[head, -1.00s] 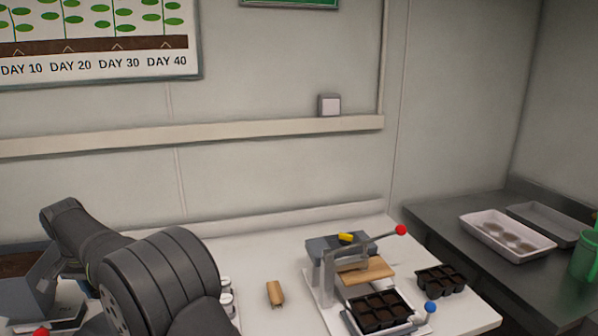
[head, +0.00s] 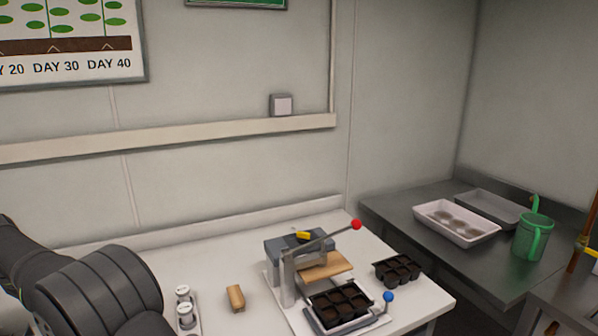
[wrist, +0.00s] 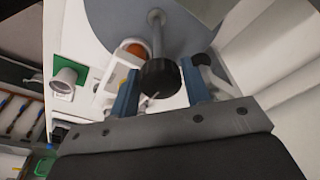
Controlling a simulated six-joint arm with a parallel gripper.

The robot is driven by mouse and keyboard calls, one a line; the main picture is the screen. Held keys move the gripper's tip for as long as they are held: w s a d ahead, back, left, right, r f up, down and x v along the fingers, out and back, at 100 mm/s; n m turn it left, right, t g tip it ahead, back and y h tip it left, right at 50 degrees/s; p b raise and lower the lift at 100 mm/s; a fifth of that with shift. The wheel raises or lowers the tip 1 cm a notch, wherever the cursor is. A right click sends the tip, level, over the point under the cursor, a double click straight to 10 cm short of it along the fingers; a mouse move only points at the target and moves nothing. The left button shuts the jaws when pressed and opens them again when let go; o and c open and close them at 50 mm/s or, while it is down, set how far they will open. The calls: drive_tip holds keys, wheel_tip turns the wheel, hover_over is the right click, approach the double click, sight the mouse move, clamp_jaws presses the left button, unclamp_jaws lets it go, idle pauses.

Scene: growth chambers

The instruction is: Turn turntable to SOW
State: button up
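In the wrist view a large grey disc (wrist: 110,22), which looks like the turntable, fills the top. A metal rod runs from it to a black knob (wrist: 160,78). My gripper (wrist: 158,80) has its two blue fingers apart, one on each side of the knob. A narrow gap seems to show beside the knob; I cannot tell whether either finger touches it. No SOW marking can be read. In the head view only my dark arm shows at lower left; the gripper and turntable are outside that view.
The head view shows a white table with a lever press (head: 290,275), a black cell tray (head: 398,270), a wooden block (head: 236,298) and small jars (head: 184,306). A grey side bench holds a white tray (head: 480,238) and a green watering can (head: 533,238).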

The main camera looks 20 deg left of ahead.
drive_tip(key=shift+o, duration=0.5)
drive_tip(key=shift+r, duration=0.1)
drive_tip(key=shift+r, duration=3.4)
